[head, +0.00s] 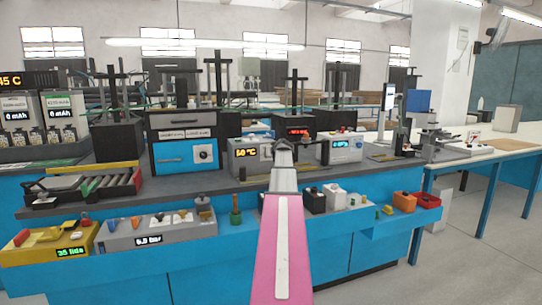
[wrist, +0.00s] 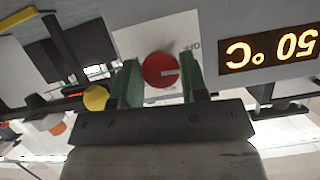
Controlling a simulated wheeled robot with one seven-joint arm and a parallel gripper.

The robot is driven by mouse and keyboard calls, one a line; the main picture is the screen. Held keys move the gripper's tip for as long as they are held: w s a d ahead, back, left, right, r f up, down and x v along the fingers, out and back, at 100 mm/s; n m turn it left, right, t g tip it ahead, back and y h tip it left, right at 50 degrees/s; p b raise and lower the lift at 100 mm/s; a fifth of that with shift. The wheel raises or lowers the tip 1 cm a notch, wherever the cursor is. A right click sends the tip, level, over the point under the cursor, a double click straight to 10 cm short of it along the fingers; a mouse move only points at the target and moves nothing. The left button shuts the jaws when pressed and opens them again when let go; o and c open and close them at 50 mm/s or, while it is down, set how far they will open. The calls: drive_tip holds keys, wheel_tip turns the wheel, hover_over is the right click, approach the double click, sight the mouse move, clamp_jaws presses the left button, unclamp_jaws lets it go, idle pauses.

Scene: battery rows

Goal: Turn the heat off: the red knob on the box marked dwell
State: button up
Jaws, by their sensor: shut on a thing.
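A red round knob (wrist: 161,69) sits on the front of a grey box (head: 241,165) with a lit orange display (head: 246,153) that reads 50 °C. In the wrist view this display (wrist: 270,48) is upside down. The two green fingers of my gripper (wrist: 161,82) stand on either side of the knob and are shut on it. The knob's pale mark points right in the wrist view, with small lettering, partly hidden, above right of it. In the head view my gripper (head: 283,158) hides the knob. I cannot read the word dwell on the box.
A blue and grey oven-like unit (head: 185,150) stands to the left. A lower front shelf holds a yellow box (head: 50,245), a grey box (head: 155,230) and small items. A yellow round part (wrist: 96,97) is near the left finger.

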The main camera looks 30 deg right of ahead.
drive_tip(key=shift+f+n, duration=0.1)
drive_tip(key=shift+n, duration=0.3)
drive_tip(key=o, duration=0.9)
drive_tip(key=shift+s, duration=0.1)
drive_tip(key=v, duration=1)
drive_tip(key=shift+s+a+r, duration=0.2)
drive_tip(key=shift+a+r, duration=0.05)
